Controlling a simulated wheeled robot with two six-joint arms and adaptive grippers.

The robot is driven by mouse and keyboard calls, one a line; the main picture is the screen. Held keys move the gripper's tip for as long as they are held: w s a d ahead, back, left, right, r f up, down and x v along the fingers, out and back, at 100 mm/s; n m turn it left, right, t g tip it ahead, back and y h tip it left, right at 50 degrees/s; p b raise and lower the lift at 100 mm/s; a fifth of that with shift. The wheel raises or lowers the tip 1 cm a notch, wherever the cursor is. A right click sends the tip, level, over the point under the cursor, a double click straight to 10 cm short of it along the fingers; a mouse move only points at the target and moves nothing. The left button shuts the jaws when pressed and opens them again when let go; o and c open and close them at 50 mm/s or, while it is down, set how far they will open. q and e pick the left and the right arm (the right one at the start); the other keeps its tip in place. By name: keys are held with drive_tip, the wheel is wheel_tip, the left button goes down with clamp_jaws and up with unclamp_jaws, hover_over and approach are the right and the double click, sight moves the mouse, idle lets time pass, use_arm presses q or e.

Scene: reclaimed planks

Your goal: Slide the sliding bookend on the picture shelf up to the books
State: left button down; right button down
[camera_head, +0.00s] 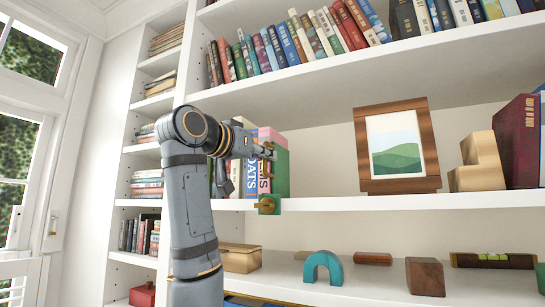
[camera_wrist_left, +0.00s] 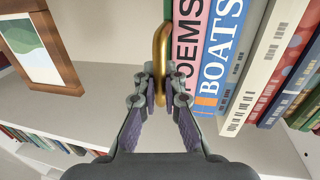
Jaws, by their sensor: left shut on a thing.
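The sliding bookend (camera_head: 282,172) is a green upright plate on the picture shelf (camera_head: 340,203), with a green and brass piece at the shelf's front edge. Its brass handle (camera_wrist_left: 160,62) shows in the left wrist view between my fingertips. My left gripper (camera_head: 268,152) is shut on this handle; it also shows in the left wrist view (camera_wrist_left: 160,87). The books stand upright beside the bookend: a pink POEMS book (camera_wrist_left: 187,40), a blue BOATS book (camera_wrist_left: 214,60) and several paler ones. The bookend's plate looks to be against the pink book, though its face is mostly hidden. My right gripper is not in view.
A framed landscape picture (camera_head: 367,150) stands right of the bookend, with bare shelf between. Farther right are a wooden block shape (camera_head: 478,165) and a dark red book (camera_head: 517,142). The shelf below holds a teal arch (camera_head: 323,262) and a brown block (camera_head: 425,277).

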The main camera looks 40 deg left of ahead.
use_arm(q)
drive_tip(key=shift+d, duration=0.1)
drive_tip(key=c, duration=1.5)
unclamp_jaws()
drive_tip(key=shift+d, duration=0.1)
drive_tip(key=shift+o, duration=0.2)
drive_tip(key=shift+s, duration=0.1)
drive_tip(key=s, duration=0.7)
drive_tip(key=shift+s, duration=0.15)
drive_tip(key=shift+s+d, duration=0.1)
